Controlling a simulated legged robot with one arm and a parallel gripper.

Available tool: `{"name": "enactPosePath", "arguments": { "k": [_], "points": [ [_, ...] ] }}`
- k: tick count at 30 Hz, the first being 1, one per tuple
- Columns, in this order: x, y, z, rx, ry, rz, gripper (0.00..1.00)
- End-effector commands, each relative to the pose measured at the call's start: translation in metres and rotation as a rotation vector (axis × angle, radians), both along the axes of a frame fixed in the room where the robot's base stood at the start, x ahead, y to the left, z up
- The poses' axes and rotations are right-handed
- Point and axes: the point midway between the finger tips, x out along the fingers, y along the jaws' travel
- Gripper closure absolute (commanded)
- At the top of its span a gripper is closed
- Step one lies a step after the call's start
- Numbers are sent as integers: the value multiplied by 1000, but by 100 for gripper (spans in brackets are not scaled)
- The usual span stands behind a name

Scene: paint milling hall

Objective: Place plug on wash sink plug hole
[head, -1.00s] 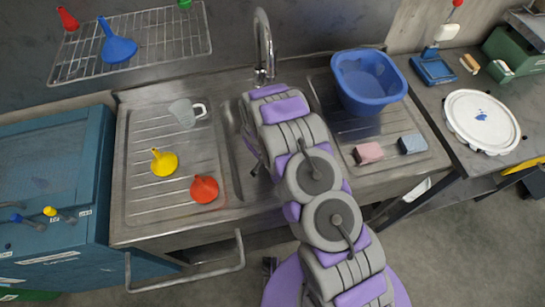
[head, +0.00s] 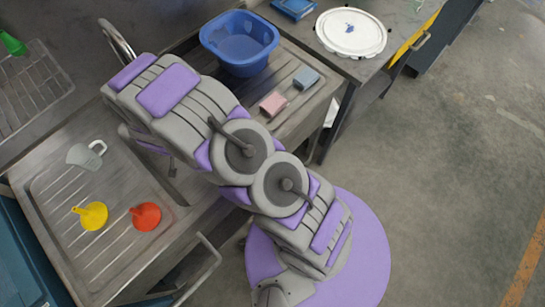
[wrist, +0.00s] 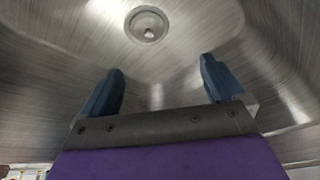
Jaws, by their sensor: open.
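In the wrist view, my gripper (wrist: 162,70) is open, its two dark blue fingers apart with nothing between them. It is inside or just over the metal wash sink (wrist: 55,45). Beyond the fingertips is the round plug hole (wrist: 147,24) in the sink floor. A small pale knob shows at the middle of its ring; I cannot tell whether this is the plug seated there or part of the drain. No separate plug is visible. In the head view, my arm covers most of the basin and hides my gripper.
A mug (head: 85,155), a yellow funnel (head: 92,215) and a red funnel (head: 146,217) stand on the left drainboard. A blue tub (head: 240,42), a pink sponge (head: 273,104) and a blue sponge (head: 306,78) are on the right. The tap (head: 112,38) rises behind my arm.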

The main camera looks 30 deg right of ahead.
Motion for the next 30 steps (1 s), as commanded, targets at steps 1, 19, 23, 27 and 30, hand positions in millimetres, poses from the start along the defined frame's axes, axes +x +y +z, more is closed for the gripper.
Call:
{"name": "enactPosePath", "arguments": {
  "k": [1, 19, 23, 27, 30],
  "points": [
    [3, 5, 18, 39, -2, 14, 4],
    [-71, 3, 232, 339, 127, 318, 4],
    [-108, -18, 266, 334, 175, 367, 4],
    [-153, -46, 295, 306, 238, 408, 4],
    [-187, -70, 312, 270, 287, 422, 4]
  ]
}}
